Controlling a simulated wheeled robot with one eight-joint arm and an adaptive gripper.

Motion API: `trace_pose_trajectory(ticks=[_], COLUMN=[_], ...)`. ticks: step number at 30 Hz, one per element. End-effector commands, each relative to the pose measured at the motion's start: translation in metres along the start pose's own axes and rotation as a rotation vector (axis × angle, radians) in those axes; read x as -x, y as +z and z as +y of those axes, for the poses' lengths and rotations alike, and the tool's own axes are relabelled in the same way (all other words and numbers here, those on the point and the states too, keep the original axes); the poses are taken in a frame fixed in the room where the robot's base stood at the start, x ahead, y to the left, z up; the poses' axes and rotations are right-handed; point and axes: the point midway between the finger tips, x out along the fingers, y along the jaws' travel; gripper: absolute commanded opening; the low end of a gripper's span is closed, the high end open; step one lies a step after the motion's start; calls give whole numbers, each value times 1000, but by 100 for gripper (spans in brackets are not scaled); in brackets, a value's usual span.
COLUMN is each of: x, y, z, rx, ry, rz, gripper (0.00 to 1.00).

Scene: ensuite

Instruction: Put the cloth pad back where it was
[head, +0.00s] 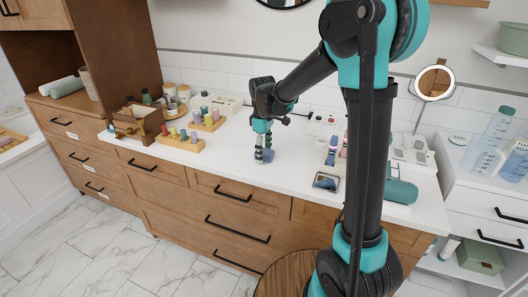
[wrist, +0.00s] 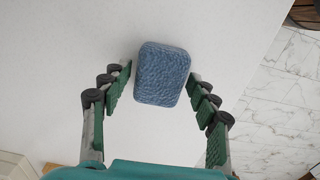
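The cloth pad (wrist: 163,73) is a blue, textured block with rounded corners. In the wrist view it sits over the white counter, between the fingertips of my gripper (wrist: 161,76). The fingers are spread to either side of it, with a small gap at the left; at the right I cannot tell whether they touch. In the head view my gripper (head: 262,156) points down at the middle of the counter (head: 229,160), near its front edge. The pad shows there only as a small blue patch (head: 269,155), partly hidden by the fingers.
Left on the counter are a wooden box (head: 143,122), a wooden tray of coloured pegs (head: 179,142) and jars. To the right are a small dark-screened device (head: 326,181), bottles and a teal roll (head: 401,191). A round mirror (head: 434,82) stands behind. Counter around my gripper is clear.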

Motion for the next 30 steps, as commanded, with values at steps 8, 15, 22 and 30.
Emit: trace_pose_trajectory(ticks=[8, 15, 22, 30], x=[0, 18, 64, 108], y=[0, 0, 0, 0], z=[0, 0, 0, 0], rx=[0, 0, 0, 0], ry=[0, 0, 0, 0], rz=[0, 0, 0, 0], gripper=[67, 67, 67, 67])
